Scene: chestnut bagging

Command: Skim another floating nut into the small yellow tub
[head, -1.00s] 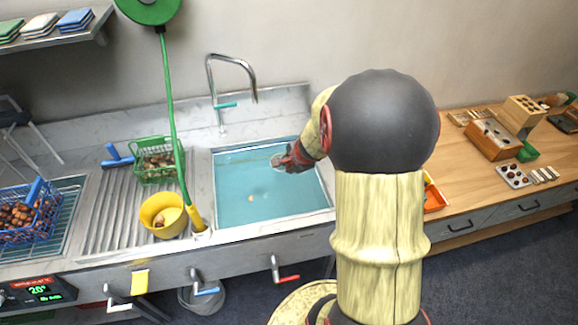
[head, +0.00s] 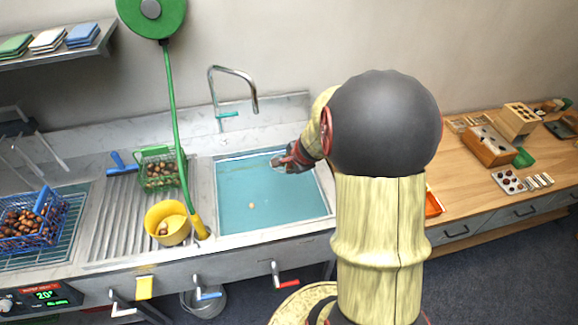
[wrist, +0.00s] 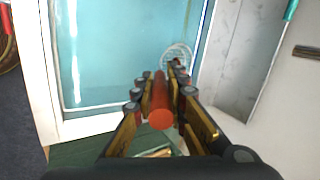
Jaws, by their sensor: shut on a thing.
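My gripper (head: 293,158) is shut on the skimmer, over the far right part of the sink. In the wrist view, the skimmer's red handle (wrist: 160,105) lies between the two fingers of my gripper (wrist: 162,82). Its pale wire head (wrist: 177,56) is beyond the fingertips, at the water's right edge; it shows small in the head view (head: 277,162). I cannot tell whether the wire head holds anything. One pale floating nut (head: 252,205) shows in the blue water, nearer the front than the skimmer. The small yellow tub (head: 153,225) stands left of the sink with a brown nut inside.
A green basket of nuts (head: 150,154) and a blue basket of nuts (head: 50,235) stand to the left. A green hose (head: 173,110) hangs down to a yellow nozzle beside the tub. The tap (head: 232,72) arches behind the sink.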

